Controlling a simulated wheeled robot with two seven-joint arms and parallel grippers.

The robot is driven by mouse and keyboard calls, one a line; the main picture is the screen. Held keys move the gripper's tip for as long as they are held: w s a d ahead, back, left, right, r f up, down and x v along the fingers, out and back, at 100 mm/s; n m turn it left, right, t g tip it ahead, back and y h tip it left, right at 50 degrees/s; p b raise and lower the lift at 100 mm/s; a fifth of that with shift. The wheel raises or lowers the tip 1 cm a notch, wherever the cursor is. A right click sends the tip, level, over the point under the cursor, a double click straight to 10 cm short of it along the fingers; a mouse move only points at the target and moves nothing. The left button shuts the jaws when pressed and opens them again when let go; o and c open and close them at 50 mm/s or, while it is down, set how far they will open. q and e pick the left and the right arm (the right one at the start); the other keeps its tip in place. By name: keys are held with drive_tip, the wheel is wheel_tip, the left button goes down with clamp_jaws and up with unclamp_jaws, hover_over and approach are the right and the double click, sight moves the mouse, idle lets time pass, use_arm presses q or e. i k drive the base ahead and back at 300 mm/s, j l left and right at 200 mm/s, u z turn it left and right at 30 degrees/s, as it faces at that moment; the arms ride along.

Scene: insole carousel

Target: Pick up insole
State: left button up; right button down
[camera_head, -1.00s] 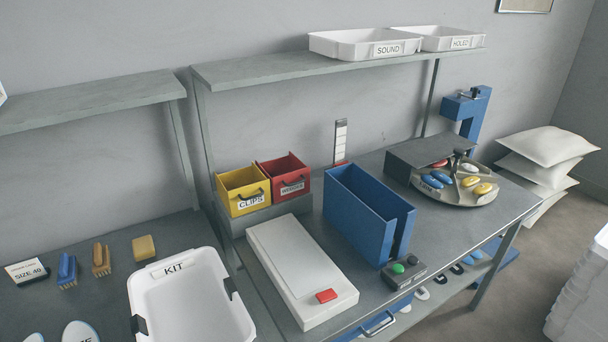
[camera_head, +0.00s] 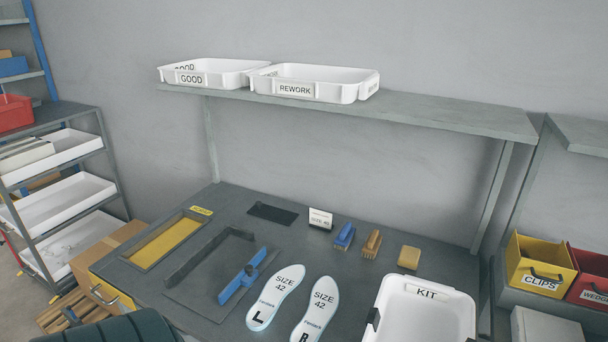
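Two pale insoles lie side by side on the dark table in the head view. The left insole (camera_head: 275,297) reads "SIZE 42" and "L". The right insole (camera_head: 317,312) reads "SIZE 42" and "R", and its lower end is cut off by the picture edge. Both have light blue edges. A small card (camera_head: 320,219) with a size print stands behind them. Neither of my grippers is in view.
A white KIT tray (camera_head: 468,304) stands right of the insoles. A blue clamp-like piece (camera_head: 243,283) on a dark plate lies to their left. Brushes (camera_head: 344,236) and a yellow block (camera_head: 409,258) lie behind. GOOD (camera_head: 222,84) and REWORK (camera_head: 331,99) trays stand on the shelf above.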

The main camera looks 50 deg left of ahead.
sight(285, 280)
drive_tip(key=k+l+u, duration=0.1)
drive_tip(key=u, duration=1.65)
